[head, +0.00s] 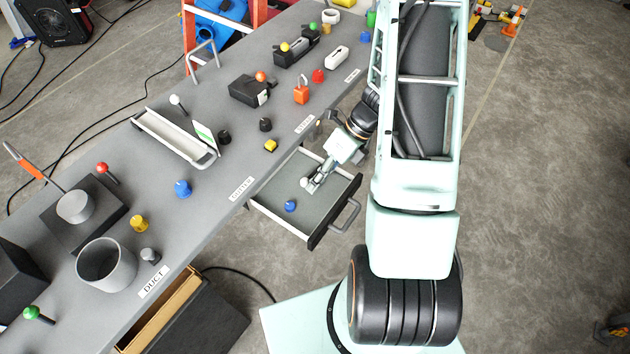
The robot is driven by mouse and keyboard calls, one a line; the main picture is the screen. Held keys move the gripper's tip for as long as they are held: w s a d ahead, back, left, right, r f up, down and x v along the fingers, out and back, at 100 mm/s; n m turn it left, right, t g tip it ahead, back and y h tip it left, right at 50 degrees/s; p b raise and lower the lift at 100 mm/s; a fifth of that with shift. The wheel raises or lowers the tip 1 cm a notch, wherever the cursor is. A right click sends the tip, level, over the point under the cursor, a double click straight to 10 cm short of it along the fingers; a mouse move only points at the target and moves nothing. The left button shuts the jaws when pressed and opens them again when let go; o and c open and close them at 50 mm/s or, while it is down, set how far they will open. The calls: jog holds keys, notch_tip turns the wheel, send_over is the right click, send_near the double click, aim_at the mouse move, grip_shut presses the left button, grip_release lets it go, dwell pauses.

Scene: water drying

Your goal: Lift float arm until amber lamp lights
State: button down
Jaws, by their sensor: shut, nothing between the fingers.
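My gripper (309,183) is shut and low over the open drawer (330,200), near a blue knob-like piece (290,206) in it. The fingertips are small, and I cannot tell whether they touch the drawer floor. A white ball on a thin rod (176,101) stands at the far side of a pale trough (172,136) on the bench; it may be the float arm. My gripper is well away from it, to the right. No lit amber lamp is clear to me. Small yellow pieces (271,145) and (139,223) show on the bench, and I cannot tell if either is a lamp.
The long grey bench (225,185) carries a grey cup (106,265), a dark block (250,90), an orange padlock-like piece (301,94) and several knobs. The drawer's handle (346,215) juts into the aisle. Another open drawer (170,315) is at lower left.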

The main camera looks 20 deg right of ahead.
aim_at(319, 190)
jog(key=shift+w+d+r+m+g+y+p, duration=0.2)
jog(key=shift+r+g+y+p, duration=0.15)
jog(key=shift+y, duration=0.2)
jog(key=shift+w+d+r+m+g+y+p, duration=0.1)
jog(key=shift+d+r+g+y+p, duration=0.1)
jog(key=shift+r+g+y+p, duration=0.25)
jog(key=shift+w+d+r, duration=0.1)
jog(key=shift+d+r, duration=0.05)
jog(key=shift+r, duration=0.2)
jog(key=shift+r, duration=0.15)
